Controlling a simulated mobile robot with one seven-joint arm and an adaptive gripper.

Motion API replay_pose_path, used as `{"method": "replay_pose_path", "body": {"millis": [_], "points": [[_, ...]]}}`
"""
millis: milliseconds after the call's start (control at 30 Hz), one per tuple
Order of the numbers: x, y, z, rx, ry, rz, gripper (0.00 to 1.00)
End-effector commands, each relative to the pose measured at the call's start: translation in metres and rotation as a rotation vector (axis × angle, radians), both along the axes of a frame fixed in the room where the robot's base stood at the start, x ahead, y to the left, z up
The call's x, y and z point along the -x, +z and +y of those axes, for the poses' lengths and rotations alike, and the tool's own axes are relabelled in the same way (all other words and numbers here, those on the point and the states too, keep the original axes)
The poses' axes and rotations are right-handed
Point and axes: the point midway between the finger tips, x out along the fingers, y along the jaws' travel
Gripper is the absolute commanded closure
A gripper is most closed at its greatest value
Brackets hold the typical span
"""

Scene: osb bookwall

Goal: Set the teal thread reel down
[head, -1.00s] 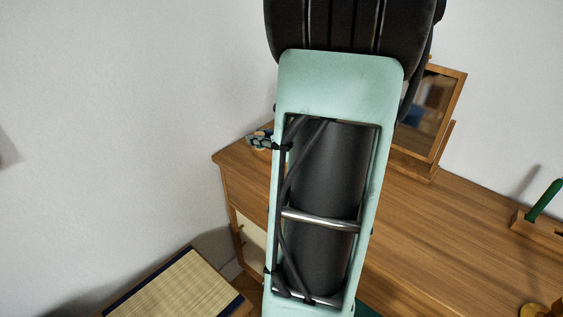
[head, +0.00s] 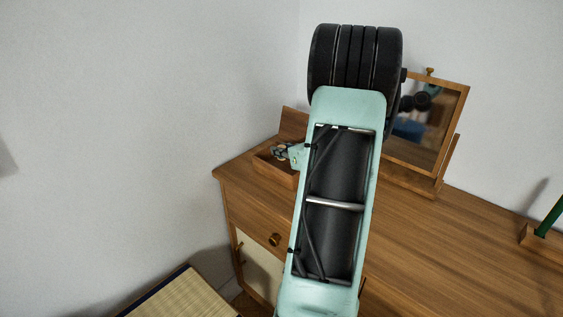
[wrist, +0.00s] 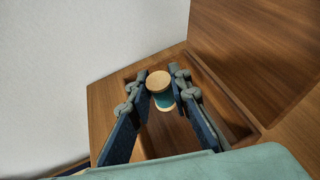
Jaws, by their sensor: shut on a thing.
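The teal thread reel (wrist: 162,92), with pale wooden ends and teal thread between, sits between the fingertips of my gripper (wrist: 158,88) in the wrist view. My gripper is shut on it. The reel shows above a shallow open wooden box (wrist: 172,140); whether it touches the floor of the box I cannot tell. In the head view my gripper (head: 284,151) is at the box (head: 272,171) on the back left corner of the dresser, partly hidden behind my arm. The reel cannot be made out clearly there.
The box has a tall wooden back panel (head: 294,122). A tilting mirror (head: 428,118) stands right of my arm on the dresser top (head: 425,235). A green rod in a wooden holder (head: 545,238) is at the far right. A white wall is close on the left.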

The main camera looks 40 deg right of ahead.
Motion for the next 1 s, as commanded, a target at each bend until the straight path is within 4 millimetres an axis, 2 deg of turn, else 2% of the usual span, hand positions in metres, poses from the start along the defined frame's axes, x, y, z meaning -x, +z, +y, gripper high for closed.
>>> {"method": "replay_pose_path", "body": {"millis": [267, 500, 900, 933, 1000], "points": [[-0.010, -0.016, -0.008, 0.000, 0.002, 0.000, 0.97], [-0.011, -0.048, -0.009, -0.001, 0.001, 0.001, 0.97], [-0.011, -0.052, -0.009, 0.001, 0.002, 0.000, 0.97], [-0.011, -0.051, -0.009, 0.001, 0.002, 0.000, 0.79], [-0.011, -0.050, -0.009, 0.001, 0.002, 0.000, 0.75]]}}
